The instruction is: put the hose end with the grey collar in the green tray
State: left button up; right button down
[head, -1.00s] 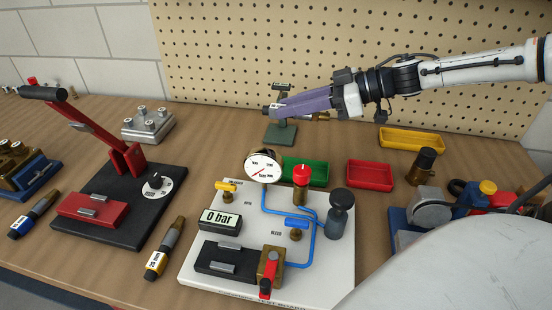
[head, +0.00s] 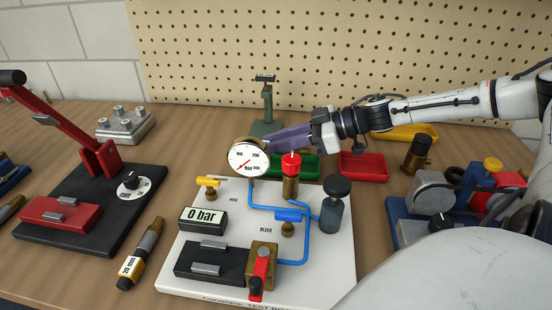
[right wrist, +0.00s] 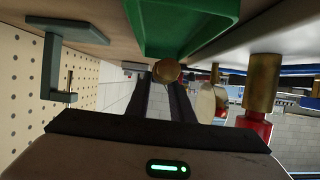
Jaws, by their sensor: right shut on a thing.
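My right gripper (head: 272,146) reaches in from the right, its purple fingers low behind the gauge, close to the green tray. It is shut on a hose end, whose round brass tip (right wrist: 166,71) shows between the fingers in the right wrist view. The rest of the hose end is hidden in the head view, and I cannot see its collar colour. The green tray (head: 308,176) sits behind the test board, partly hidden by the red-capped valve. In the right wrist view the green tray (right wrist: 190,40) is close beside the brass tip. My left gripper is not in view.
The gauge (head: 248,158) and red-capped valve (head: 291,165) stand in front of the green tray. A red tray (head: 364,167) is right of it. A green stand (head: 267,108) rises behind the gripper.

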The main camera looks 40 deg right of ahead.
aim_at(275, 167)
notch_tip(275, 167, down, 4)
jog(key=shift+f+b, duration=0.1)
jog(key=shift+b, duration=0.8)
jog(key=c, duration=1.8)
grip_release()
jog(key=shift+c, duration=0.2)
